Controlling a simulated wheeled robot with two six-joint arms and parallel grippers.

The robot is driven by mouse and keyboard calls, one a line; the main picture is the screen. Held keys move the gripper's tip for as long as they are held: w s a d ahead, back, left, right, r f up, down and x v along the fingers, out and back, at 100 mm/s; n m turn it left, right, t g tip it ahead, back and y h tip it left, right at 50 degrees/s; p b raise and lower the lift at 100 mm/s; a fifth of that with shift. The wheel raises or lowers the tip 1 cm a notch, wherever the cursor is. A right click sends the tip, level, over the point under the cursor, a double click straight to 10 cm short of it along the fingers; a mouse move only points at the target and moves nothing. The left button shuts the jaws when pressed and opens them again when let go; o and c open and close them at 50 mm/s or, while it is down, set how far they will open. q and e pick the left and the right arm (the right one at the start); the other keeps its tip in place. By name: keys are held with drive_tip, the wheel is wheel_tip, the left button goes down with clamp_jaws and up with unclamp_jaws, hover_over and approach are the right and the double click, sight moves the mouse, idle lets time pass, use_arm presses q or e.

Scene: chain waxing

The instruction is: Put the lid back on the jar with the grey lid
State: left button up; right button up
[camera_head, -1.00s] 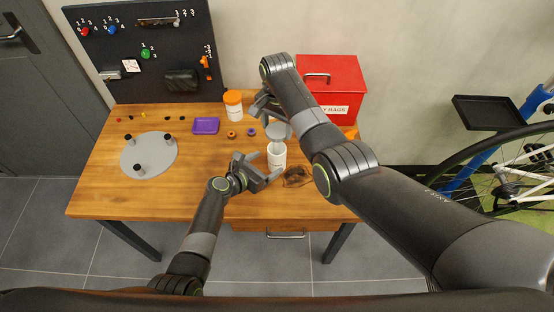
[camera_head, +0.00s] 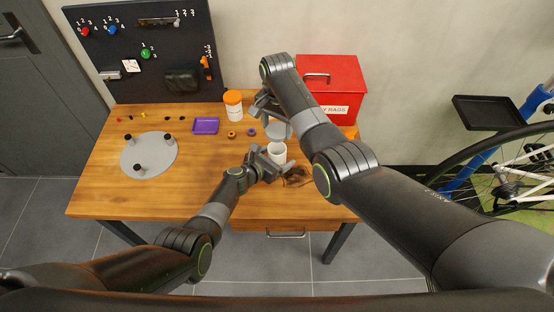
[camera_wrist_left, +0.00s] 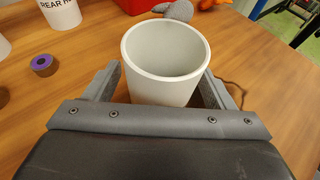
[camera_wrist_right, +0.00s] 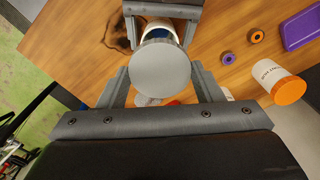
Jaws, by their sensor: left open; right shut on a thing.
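The white open jar (camera_head: 278,155) stands upright on the table, with its mouth uncovered. In the left wrist view the jar (camera_wrist_left: 160,88) sits between the fingers of my left gripper (camera_wrist_left: 163,92), which is open. My left gripper (camera_head: 269,163) comes to the jar from the lower left in the head view. My right gripper (camera_head: 272,114) is shut on the grey lid (camera_head: 277,131), held just behind the jar and above the table. In the right wrist view the round grey lid (camera_wrist_right: 160,69) hides part of the jar (camera_wrist_right: 160,30).
A white jar with an orange lid (camera_head: 233,105) stands behind to the left. A purple tray (camera_head: 206,126), small rings (camera_head: 251,132) and a grey disc with black posts (camera_head: 149,155) lie to the left. A red box (camera_head: 330,85) stands at the back right.

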use_arm(q)
drive_tip(key=c, duration=1.4)
drive_tip(key=shift+c, duration=0.4)
use_arm(e)
hover_over(277, 144)
drive_tip(key=s, duration=0.3)
drive_tip(key=shift+w+f, duration=0.15)
drive_tip(key=shift+f, duration=1.1)
drive_tip(key=shift+w+f, duration=0.1)
drive_tip(key=shift+f, duration=1.15)
drive_tip(key=shift+f, duration=0.9)
use_arm(q)
drive_tip(key=shift+b, duration=0.6)
use_arm(e)
drive_tip(key=shift+f, duration=0.6)
